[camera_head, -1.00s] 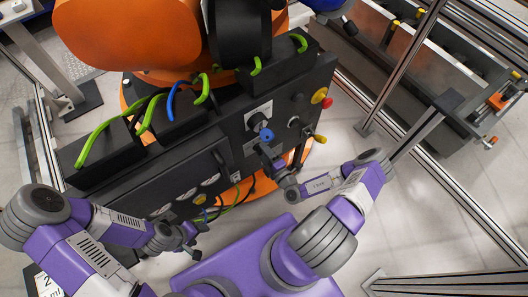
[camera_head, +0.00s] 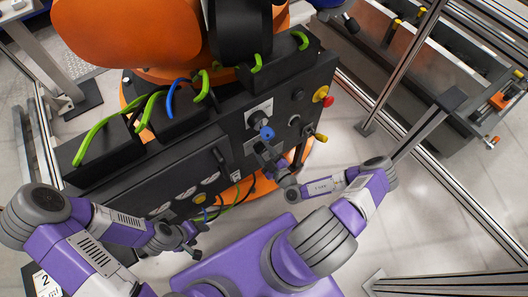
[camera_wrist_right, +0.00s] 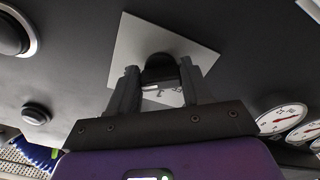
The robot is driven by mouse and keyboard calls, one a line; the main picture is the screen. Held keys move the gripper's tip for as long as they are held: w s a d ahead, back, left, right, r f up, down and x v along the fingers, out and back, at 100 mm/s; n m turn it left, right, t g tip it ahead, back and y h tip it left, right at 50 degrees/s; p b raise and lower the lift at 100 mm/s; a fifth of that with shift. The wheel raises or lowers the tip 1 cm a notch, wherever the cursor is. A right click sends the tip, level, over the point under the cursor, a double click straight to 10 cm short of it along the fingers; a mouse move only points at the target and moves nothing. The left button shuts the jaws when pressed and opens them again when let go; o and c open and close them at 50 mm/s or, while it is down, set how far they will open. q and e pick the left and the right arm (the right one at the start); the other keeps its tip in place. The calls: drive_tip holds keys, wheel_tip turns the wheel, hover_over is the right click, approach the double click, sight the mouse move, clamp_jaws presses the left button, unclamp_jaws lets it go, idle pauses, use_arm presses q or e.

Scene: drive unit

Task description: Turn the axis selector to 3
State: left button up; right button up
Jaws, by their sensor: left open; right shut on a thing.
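The axis selector, a dark knob (camera_wrist_right: 158,68) on a pale square plate (camera_wrist_right: 128,44), shows in the right wrist view on the dark panel. Part of its printed scale shows below the knob, tilted and too small to read surely. My right gripper (camera_wrist_right: 158,75) is shut on the knob, one finger on each side. In the head view my right gripper (camera_head: 262,150) is at the front of the black cabinet (camera_head: 125,170), just below a blue knob (camera_head: 267,132), and hides the selector. My left gripper (camera_head: 190,246) is open and empty, low in front of the cabinet.
A red button (camera_head: 328,101) and a yellow handle (camera_head: 320,138) stick out right of my right gripper. Round gauges (camera_head: 187,193) and a black handle (camera_head: 222,158) are to its left. A metal post (camera_head: 405,60) stands further right.

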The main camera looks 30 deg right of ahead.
drive_tip(key=shift+m, duration=0.5)
drive_tip(key=o, duration=1.1)
drive_tip(key=shift+c, duration=0.2)
drive_tip(key=s, duration=0.7)
drive_tip(key=shift+s+d+p, duration=0.25)
drive_tip(key=shift+s+p, duration=0.05)
drive_tip(key=shift+p, duration=0.05)
